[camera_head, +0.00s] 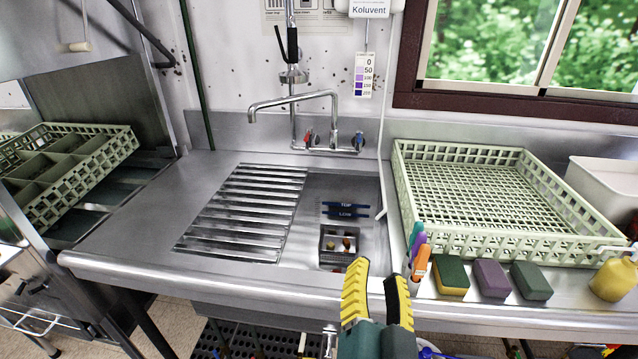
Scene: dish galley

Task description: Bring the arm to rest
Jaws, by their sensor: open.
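My gripper (377,296) shows at the bottom centre, with yellow and black ribbed fingers on a dark green body. Its two fingers stand apart with nothing between them. It is in front of the sink counter's front edge, pointing up in the picture toward the sink. The rest of my arm is out of the frame below.
A steel sink (370,190) with a slatted rack (245,210) and a faucet (295,97) lies ahead. A pale green dish rack (490,240) stands right, behind several sponges (491,278) and a yellow bottle (613,280). Another rack (115,140) sits left. The counter's left front is clear.

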